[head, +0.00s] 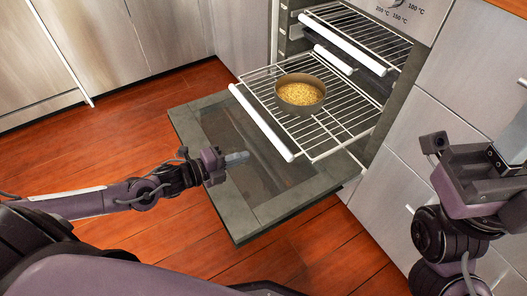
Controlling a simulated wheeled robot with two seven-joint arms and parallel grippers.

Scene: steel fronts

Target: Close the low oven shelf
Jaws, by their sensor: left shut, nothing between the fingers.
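The low oven shelf (333,131) is a wire rack with a white front bar (262,121). It is pulled well out of the oven, over the lowered door. A round pan (300,94) with yellowish grainy contents sits on it. My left gripper (238,158) is shut and empty. In the picture it lies over the open door, below and left of the white bar, with a gap between them. My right gripper (486,172) is at the right edge, in front of the drawer fronts; its fingertips are not clearly seen.
The oven door (200,115) is folded down over the wooden floor. Above the low shelf, an upper rack (368,32) and another white bar (333,60) sit further in. Steel drawer fronts (440,100) stand at right. Floor is free at left.

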